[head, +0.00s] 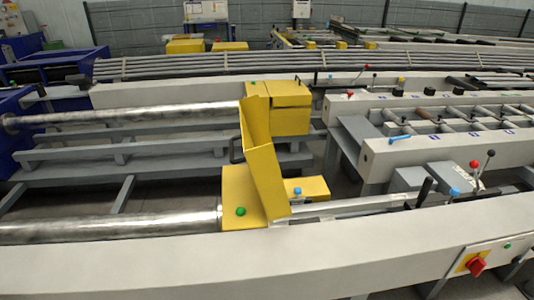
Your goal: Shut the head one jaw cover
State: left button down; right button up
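A yellow cover panel (264,170) stands raised and tilted on the near yellow jaw housing (235,190), so this cover is open. A dark handle (234,150) shows on the left side of the raised panel. A second yellow housing (287,112) stands behind it, and its top looks closed. No label shows which is head one. A shiny bar (110,229) runs into the near housing from the left. Neither of my grippers is in view.
A long grey beam (130,268) crosses the front, with a red switch (476,266) at right. Levers with red and black knobs (480,170) stand right of the housing. Another bar (130,114) runs behind. Open gaps lie between the grey rails.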

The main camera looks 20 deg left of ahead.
aim_at(258, 148)
jog(key=j, duration=0.85)
jog(key=k+j, duration=0.15)
jog(key=j, duration=0.7)
jog(key=l, duration=0.35)
jog(key=i+l+z, duration=0.15)
jog(key=l, duration=0.2)
